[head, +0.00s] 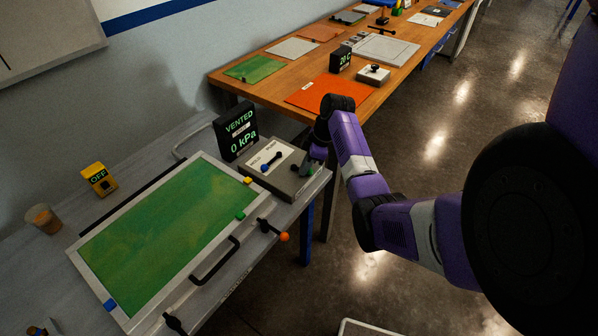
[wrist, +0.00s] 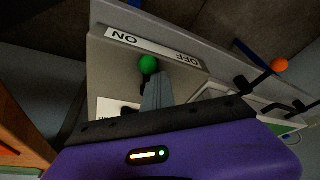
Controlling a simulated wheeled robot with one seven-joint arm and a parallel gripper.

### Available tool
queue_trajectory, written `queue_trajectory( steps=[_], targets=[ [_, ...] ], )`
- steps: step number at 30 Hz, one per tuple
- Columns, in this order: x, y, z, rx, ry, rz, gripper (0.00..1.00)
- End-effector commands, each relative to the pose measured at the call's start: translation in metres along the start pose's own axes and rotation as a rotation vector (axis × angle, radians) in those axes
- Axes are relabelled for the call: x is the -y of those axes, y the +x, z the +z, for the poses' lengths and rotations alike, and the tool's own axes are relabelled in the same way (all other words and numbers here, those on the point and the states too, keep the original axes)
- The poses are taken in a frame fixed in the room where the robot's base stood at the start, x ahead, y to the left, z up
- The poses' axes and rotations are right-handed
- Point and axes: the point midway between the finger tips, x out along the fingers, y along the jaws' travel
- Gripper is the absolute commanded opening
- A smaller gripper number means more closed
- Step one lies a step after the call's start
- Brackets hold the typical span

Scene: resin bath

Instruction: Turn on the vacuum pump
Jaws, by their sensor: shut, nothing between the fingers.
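The grey control box (head: 290,185) sits at the right end of the grey bench. On it is a lever with a green knob (wrist: 148,65), beside a white strip lettered ON and OFF (wrist: 188,61), upside down in the wrist view. The knob stands between the two words. The same green knob (head: 309,170) is partly hidden by my arm in the head view. My gripper (wrist: 155,90) is shut and empty, its grey fingertips close beside the green knob; I cannot tell if they touch. A black display (head: 238,133) behind the box reads VENTED, 0 kPa.
A yellow box (head: 99,179) reads OFF. A wooden table (head: 225,77) stands behind.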

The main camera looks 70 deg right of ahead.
Motion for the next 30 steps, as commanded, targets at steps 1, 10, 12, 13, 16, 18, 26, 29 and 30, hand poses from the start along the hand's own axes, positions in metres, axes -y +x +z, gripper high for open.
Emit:
queue_trajectory(
  steps=[1,10,12,13,16,18,26,29,30],
  targets=[
    [-0.002,0.000,0.001,0.001,0.001,0.001,0.00],
    [-0.011,-0.003,0.006,0.000,0.001,0.002,0.00],
    [-0.013,-0.003,0.007,0.000,0.001,0.002,0.00],
    [-0.013,-0.003,0.007,0.001,0.001,0.002,0.00],
    [-0.015,-0.003,0.008,0.001,0.001,0.002,0.00],
    [-0.016,-0.003,0.009,0.002,0.002,0.002,0.00],
    [-0.018,-0.004,0.010,0.002,0.003,0.006,0.00],
    [-0.019,-0.004,0.011,0.003,0.004,0.008,0.00],
    [-0.019,-0.005,0.011,0.003,0.004,0.009,0.00]
  ],
)
